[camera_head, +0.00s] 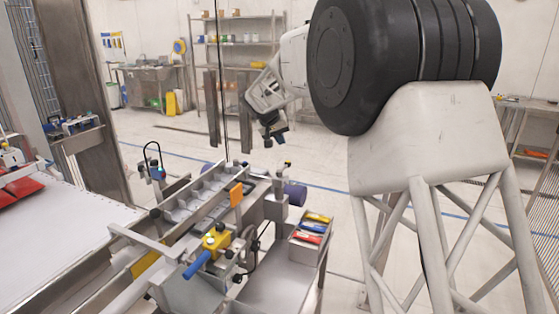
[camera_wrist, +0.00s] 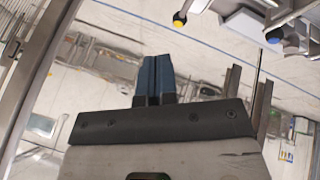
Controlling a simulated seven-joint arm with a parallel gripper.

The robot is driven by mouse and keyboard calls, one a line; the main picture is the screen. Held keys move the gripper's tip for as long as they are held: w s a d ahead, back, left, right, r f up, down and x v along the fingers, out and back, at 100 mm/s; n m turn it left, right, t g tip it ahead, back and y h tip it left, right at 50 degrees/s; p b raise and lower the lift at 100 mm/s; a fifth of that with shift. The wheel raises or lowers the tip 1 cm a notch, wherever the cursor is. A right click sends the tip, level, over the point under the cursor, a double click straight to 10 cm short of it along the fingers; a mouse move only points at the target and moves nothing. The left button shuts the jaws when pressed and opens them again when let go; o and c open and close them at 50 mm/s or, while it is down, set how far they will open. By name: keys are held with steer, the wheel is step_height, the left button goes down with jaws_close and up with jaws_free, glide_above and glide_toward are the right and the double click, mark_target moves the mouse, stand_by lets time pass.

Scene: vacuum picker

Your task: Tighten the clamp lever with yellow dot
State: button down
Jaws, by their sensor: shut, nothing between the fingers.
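A small dark lever with a yellow tip (camera_wrist: 180,20) shows at the top of the wrist view, apart from my fingers. A small upright part with a yellowish top (camera_head: 287,164) stands at the right end of the machine in the head view; it may be this same lever, but I cannot tell for sure. My gripper (camera_head: 275,138) hangs in the air above and behind the machine, touching nothing. In the wrist view, its two blue fingers (camera_wrist: 153,62) are pressed together with nothing between them.
A blue-tipped knob (camera_wrist: 273,37) shows right of the yellow tip. A metal machine frame with a grey tray (camera_head: 205,190), an orange block (camera_head: 236,194) and a yellow part with a blue handle (camera_head: 197,264) fills the foreground. A bin of coloured items (camera_head: 310,238) stands at its right.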

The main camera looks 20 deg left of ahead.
mark_target(284, 168)
steer(key=a+f, duration=0.3)
steer(key=a, duration=0.6)
steer(key=shift+w+f+n+t, duration=0.2)
steer(key=shift+w+n+t, duration=0.1)
steer(key=shift+t, duration=0.1)
steer(key=shift+d, duration=0.1)
steer(key=d+r+x, duration=0.1)
steer(key=d+x, duration=0.1)
steer(key=x, duration=1)
steer(key=shift+w+d, duration=0.35)
steer(key=shift+w, duration=0.15)
steer(key=shift+f, duration=0.1)
